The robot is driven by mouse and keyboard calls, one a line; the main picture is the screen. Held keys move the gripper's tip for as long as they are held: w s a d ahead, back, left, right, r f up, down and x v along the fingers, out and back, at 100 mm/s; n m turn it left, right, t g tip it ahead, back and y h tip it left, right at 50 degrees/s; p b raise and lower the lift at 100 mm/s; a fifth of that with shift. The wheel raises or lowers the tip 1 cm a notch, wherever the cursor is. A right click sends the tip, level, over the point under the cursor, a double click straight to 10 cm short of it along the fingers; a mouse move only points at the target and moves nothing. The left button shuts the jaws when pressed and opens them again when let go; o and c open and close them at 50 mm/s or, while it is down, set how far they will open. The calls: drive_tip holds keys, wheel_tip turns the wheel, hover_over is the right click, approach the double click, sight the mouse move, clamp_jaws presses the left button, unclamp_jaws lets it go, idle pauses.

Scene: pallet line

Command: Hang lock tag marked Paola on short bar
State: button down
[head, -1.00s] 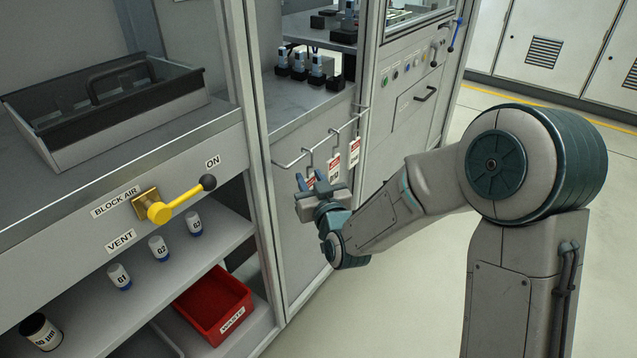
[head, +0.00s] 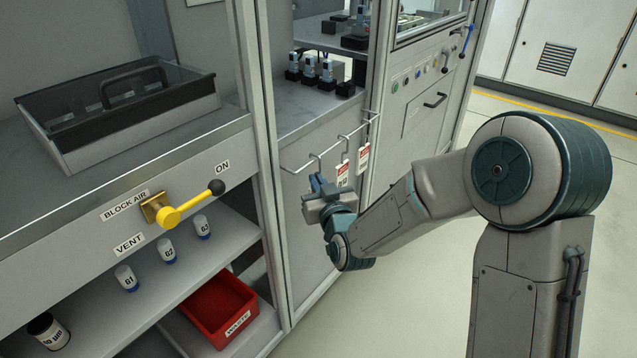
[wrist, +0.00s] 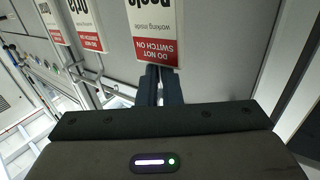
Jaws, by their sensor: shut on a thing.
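My gripper (head: 318,184) is shut on a white-and-red lock tag (wrist: 153,22) below the wall rail. In the wrist view the tag is upside down, reads "DO NOT SWITCH ON, working inside", and its cut-off name looks like Paola. The fingertips hold its red end; its other end is out of the frame. In the head view my gripper hides most of it, so I cannot tell whether it still touches a hook. Two similar tags (head: 343,173) and (head: 363,158) hang farther along the rail (head: 297,171).
A cabinet post (head: 262,150) stands left of the rail. A yellow valve handle (head: 190,207), a grey tray (head: 130,130) and a red waste bin (head: 220,310) are farther left. Open floor (head: 400,300) lies in front of the panel.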

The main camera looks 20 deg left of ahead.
drive_tip(key=shift+r+p, duration=0.4)
drive_tip(key=shift+r, duration=0.6)
drive_tip(key=shift+d, duration=0.1)
idle(0.5)
drive_tip(key=s+d+b, duration=0.2)
drive_tip(key=s+d, duration=0.2)
drive_tip(key=d, duration=0.7)
drive_tip(key=shift+s, duration=0.3)
idle(1.1)
